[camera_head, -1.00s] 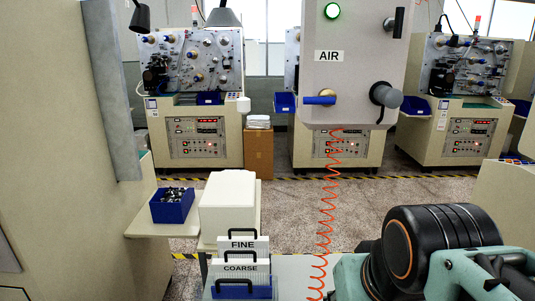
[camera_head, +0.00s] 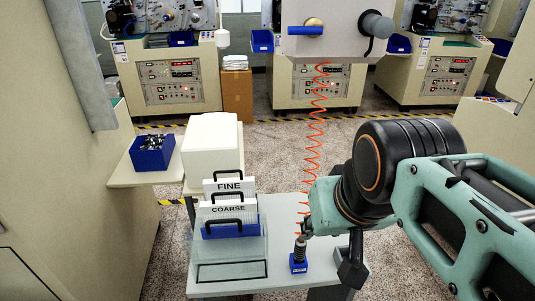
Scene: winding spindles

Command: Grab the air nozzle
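The air nozzle (camera_head: 300,249) stands upright, dark and small, in a blue holder (camera_head: 298,265) on the small pale table in front of me. The orange coiled hose (camera_head: 316,130) runs from the hanging air panel down towards it, and its lower end is partly hidden near my arm. My gripper (camera_head: 350,268) shows as a dark part below my teal arm, to the right of the nozzle and apart from it in the picture. My arm hides most of the gripper, so its opening cannot be made out.
Left of the nozzle on the table (camera_head: 282,207) is a clear rack (camera_head: 231,272) with FINE and COARSE cards (camera_head: 229,186). A white box (camera_head: 210,146) and a blue bin of small parts (camera_head: 153,153) stand beyond. The air panel (camera_head: 335,45) hangs above; winding machines line the back.

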